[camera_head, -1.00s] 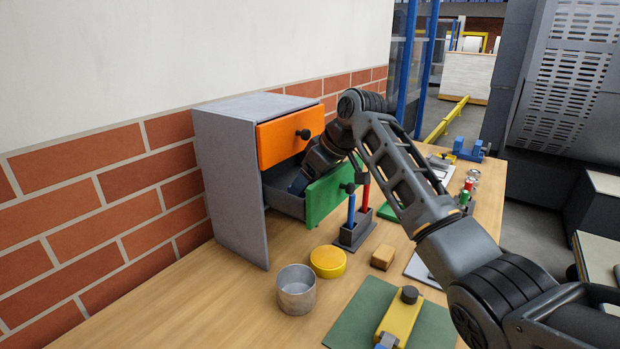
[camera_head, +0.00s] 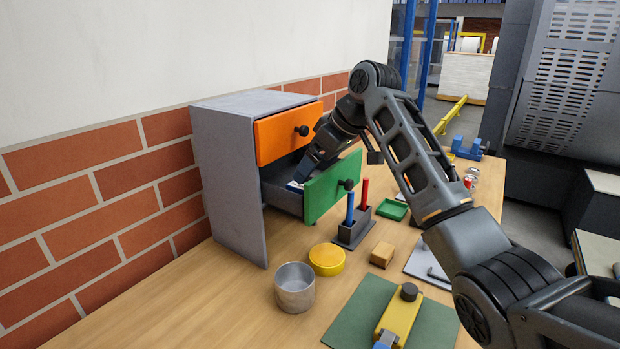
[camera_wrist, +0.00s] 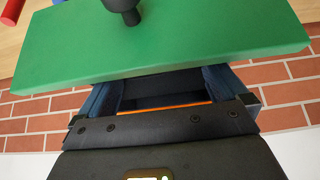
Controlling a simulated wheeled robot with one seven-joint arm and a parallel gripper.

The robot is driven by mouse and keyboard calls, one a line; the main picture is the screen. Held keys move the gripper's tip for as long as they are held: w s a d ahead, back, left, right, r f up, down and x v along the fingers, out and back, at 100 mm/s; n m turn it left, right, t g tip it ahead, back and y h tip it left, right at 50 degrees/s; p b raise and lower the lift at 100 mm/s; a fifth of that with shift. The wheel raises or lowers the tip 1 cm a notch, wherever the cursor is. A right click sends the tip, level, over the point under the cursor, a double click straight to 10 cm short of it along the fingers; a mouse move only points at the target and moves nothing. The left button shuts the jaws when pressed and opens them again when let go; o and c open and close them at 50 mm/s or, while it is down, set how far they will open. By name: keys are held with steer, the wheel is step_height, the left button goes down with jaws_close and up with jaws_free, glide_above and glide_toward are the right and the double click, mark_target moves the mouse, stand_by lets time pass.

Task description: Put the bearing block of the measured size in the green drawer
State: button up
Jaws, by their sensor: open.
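The green drawer (camera_head: 334,187) is pulled open below the closed orange drawer (camera_head: 289,133) in a grey cabinet. My gripper (camera_head: 300,178) reaches down into the drawer opening behind the green front. In the wrist view its two dark blue fingers (camera_wrist: 163,88) stand apart, with no block visible between them. The green front (camera_wrist: 165,42) fills the top of that view. A small pale and blue patch (camera_head: 294,186) shows in the drawer near the fingertips; I cannot tell whether it is a bearing block. Most of the drawer's floor is hidden.
A holder (camera_head: 355,228) with a blue and a red stick stands before the drawer. A metal cup (camera_head: 295,290), a yellow round lid (camera_head: 327,260), a wooden block (camera_head: 382,255) and a yellow tool (camera_head: 400,316) on a green mat lie nearer. A blue part (camera_head: 468,149) sits far back.

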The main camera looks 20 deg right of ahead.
steer(key=b+v, duration=0.1)
steer(key=v, duration=0.6)
steer(key=shift+s+d+r, duration=0.1)
steer(key=shift+r, duration=0.1)
